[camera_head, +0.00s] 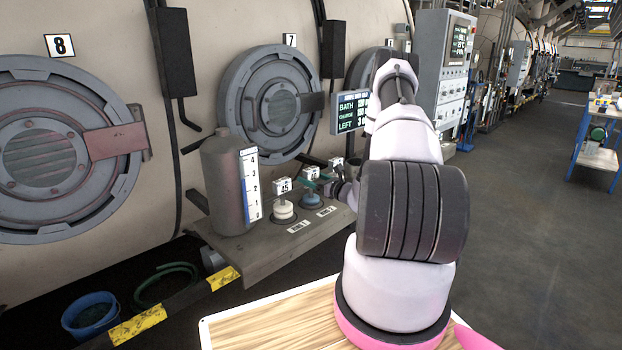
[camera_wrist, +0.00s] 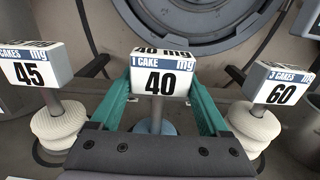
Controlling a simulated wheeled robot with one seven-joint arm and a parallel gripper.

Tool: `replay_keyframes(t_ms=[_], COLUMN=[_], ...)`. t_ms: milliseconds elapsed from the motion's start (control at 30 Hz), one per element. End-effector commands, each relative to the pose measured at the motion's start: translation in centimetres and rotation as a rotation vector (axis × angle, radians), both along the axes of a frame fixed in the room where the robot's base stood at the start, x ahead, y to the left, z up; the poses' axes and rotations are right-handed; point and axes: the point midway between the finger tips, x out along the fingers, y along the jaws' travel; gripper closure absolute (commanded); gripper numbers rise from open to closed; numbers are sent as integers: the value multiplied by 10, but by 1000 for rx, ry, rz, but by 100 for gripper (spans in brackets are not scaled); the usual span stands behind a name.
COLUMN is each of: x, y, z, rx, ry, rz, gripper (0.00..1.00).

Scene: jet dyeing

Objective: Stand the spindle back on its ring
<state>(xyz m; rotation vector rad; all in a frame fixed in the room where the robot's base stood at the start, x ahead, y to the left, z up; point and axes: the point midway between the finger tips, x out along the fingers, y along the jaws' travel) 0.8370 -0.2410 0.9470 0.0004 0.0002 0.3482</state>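The spindle tagged 40 (camera_wrist: 160,82), marked 1 cake, stands upright in the middle of the wrist view. My gripper (camera_wrist: 161,92) has a green finger flush against each side of its tag block and looks shut on it. A thin stem shows below the tag, with a pale bluish piece (camera_wrist: 155,127) under it, mostly hidden by my gripper's body. In the head view its tag (camera_head: 311,173) is above a blue round piece (camera_head: 312,199) on the shelf, with my gripper (camera_head: 324,184) just right of it. Contact with its ring cannot be seen.
The spindle tagged 45 (camera_wrist: 37,69) stands left and the one tagged 60 (camera_wrist: 281,84) right, both with white cakes, close to the fingers. A grey canister (camera_head: 226,185) with a level scale is on the shelf (camera_head: 262,243). Round machine doors (camera_head: 268,103) are behind.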

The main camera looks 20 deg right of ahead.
Motion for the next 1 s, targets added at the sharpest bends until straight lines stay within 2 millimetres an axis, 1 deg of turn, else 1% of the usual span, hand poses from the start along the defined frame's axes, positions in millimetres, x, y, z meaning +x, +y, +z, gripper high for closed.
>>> replay_keyframes(t_ms=[267,367,467,800,900,1000], x=[0,-1,-12,-80,-95,-106], y=[0,-1,-6,-30,-36,-39], z=[1,4,3,3,3,3], rx=[0,-1,1,2,3,0], ry=[0,-1,1,2,1,1], rz=[0,0,-1,-3,-4,-2], gripper=[0,0,0,0,0,0])
